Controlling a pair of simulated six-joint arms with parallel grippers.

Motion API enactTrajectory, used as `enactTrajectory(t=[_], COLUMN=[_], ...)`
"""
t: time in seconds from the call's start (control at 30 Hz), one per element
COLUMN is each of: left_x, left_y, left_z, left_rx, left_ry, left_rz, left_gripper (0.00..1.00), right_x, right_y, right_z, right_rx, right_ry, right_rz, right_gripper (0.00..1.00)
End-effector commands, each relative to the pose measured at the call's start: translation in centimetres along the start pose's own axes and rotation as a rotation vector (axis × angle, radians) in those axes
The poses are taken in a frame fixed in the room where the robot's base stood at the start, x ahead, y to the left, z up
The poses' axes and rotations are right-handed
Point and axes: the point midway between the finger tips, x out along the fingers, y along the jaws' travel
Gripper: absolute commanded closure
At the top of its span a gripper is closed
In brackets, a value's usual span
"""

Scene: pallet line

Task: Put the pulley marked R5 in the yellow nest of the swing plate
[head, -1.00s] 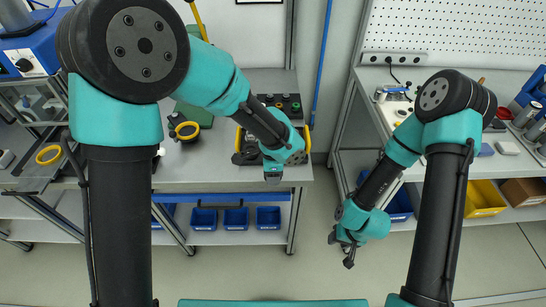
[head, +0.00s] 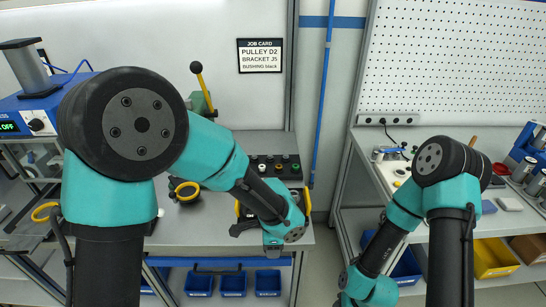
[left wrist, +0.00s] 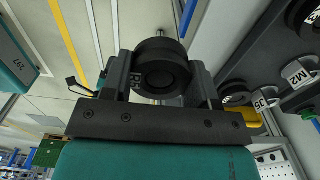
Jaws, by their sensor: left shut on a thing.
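In the left wrist view my left gripper (left wrist: 163,75) is shut on a black round pulley (left wrist: 162,60), held between its two fingers. In the head view my left wrist (head: 272,240) hangs over the front right of the table; the held pulley is not clear there. A yellow ring (head: 45,211) lies on a see-through plate at the far left; it looks like the yellow nest. My right forearm shows at lower right, its fingertips cut off by the frame.
A tray of several bushings (head: 275,165) stands behind my left wrist. A black fixture with a yellow ring (head: 187,190) sits on the grey table (head: 195,228).

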Motion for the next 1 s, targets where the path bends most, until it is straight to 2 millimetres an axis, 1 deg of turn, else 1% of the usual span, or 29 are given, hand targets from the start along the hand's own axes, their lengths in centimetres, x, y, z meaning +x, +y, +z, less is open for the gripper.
enactTrajectory(t=[0.13,0.27,0.37,0.47,0.6,0.7,0.83,0.9,1.0], left_x=[-0.2,-0.6,-1.0,-1.6,-2.3,-2.8,-3.3,-3.5,-3.6], left_y=[-0.9,-3.0,-5.2,-7.7,-10.8,-12.5,-13.9,-14.4,-14.6], left_z=[0.7,2.4,4.7,7.6,12.2,15.4,18.7,19.8,20.5], left_rx=[-0.056,-0.189,-0.346,-0.533,-0.8,-0.976,-1.145,-1.201,-1.242], left_ry=[0.002,0.004,0.007,0.008,0.007,0.006,0.004,0.002,0.001], left_rz=[-0.001,-0.003,-0.004,-0.005,-0.004,-0.003,-0.002,-0.001,-0.001], left_gripper=[0.73,0.73,0.73,0.73,0.73,0.73,0.73,0.73,0.73], right_x=[0.0,0.0,0.0,0.0,0.0,0.0,0.0,0.0,0.0], right_y=[0.0,0.0,0.0,0.0,0.0,0.0,0.0,0.0,0.0], right_z=[0.0,0.0,0.0,0.0,0.0,0.0,0.0,0.0,0.0], right_rx=[0.0,0.0,0.0,0.0,0.0,0.0,0.0,0.0,0.0], right_ry=[0.0,0.0,0.0,0.0,0.0,0.0,0.0,0.0,0.0], right_rz=[0.0,0.0,0.0,0.0,0.0,0.0,0.0,0.0,0.0], right_gripper=[0.57,0.57,0.57,0.57,0.57,0.57,0.57,0.57,0.57])
